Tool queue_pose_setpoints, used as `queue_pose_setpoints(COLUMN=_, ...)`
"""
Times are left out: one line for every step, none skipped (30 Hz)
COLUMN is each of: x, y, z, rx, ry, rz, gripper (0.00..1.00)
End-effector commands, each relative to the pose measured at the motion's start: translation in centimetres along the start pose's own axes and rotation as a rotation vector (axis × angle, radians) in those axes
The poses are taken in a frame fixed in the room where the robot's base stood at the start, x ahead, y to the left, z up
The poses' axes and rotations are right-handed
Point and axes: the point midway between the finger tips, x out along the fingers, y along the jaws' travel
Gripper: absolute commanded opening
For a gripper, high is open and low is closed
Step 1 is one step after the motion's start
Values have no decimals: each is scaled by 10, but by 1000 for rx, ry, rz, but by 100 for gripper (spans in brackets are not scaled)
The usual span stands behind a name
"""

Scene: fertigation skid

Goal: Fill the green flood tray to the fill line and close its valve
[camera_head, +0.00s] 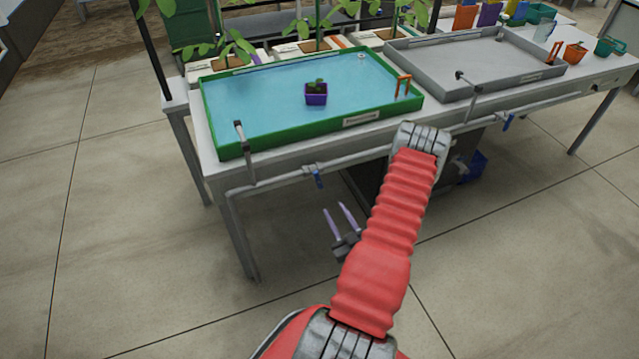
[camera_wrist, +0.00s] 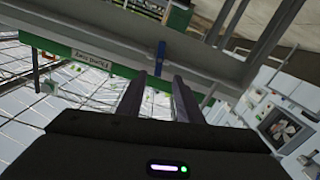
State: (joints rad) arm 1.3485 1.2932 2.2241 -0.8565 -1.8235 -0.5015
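The green flood tray (camera_head: 283,136) lies on the bench at left in the head view, with blue water (camera_head: 260,92) spread across it. I cannot make out the fill line or the water's level against it. Its blue valve handle (camera_head: 317,177) hangs from the pipe below the tray's front edge. It also shows in the wrist view (camera_wrist: 160,58), beyond my fingertips and roughly between them. My gripper (camera_head: 335,209) is open and empty, apart from the handle and lower in the head view. The wrist view shows both fingers (camera_wrist: 157,88) spread.
A purple pot (camera_head: 316,95) with a seedling stands in the water. An orange bracket (camera_head: 403,86) is at the tray's right end. A grey tray (camera_head: 480,70) lies to the right, with another blue valve handle (camera_head: 508,122) below. Floor in front is clear.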

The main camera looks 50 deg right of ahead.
Motion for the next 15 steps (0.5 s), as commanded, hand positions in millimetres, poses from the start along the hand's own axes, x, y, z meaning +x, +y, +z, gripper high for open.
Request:
queue_pose_setpoints(x=0, y=0, z=0, rx=0, ry=0, rz=1, gripper=33)
queue_pose_setpoints(x=0, y=1, z=0, rx=0, ry=0, rz=2, gripper=33)
queue_pose_setpoints(x=0, y=1, z=0, rx=0, ry=-1, rz=2, gripper=33)
queue_pose_setpoints(x=0, y=1, z=0, rx=0, ry=-1, rz=3, gripper=33)
queue_pose_setpoints(x=1, y=1, z=0, rx=0, ry=-1, rz=3, gripper=33)
queue_pose_setpoints(x=2, y=1, z=0, rx=-1, ry=0, rz=2, gripper=33)
queue_pose_setpoints(x=4, y=1, z=0, rx=-1, ry=0, rz=2, gripper=33)
queue_pose_setpoints(x=6, y=1, z=0, rx=-1, ry=-1, rz=2, gripper=33)
queue_pose_setpoints(x=9, y=2, z=0, rx=-2, ry=-1, rz=2, gripper=33)
queue_pose_setpoints(x=11, y=2, z=0, rx=-3, ry=-1, rz=2, gripper=33)
queue_pose_setpoints(x=14, y=2, z=0, rx=-3, ry=0, rz=2, gripper=33)
queue_pose_setpoints(x=18, y=1, z=0, rx=-3, ry=0, rz=1, gripper=33)
queue_pose_setpoints(x=22, y=1, z=0, rx=-3, ry=0, rz=2, gripper=33)
queue_pose_setpoints(x=25, y=1, z=0, rx=-3, ry=0, rz=2, gripper=33)
queue_pose_setpoints(x=31, y=1, z=0, rx=-3, ry=1, rz=2, gripper=33)
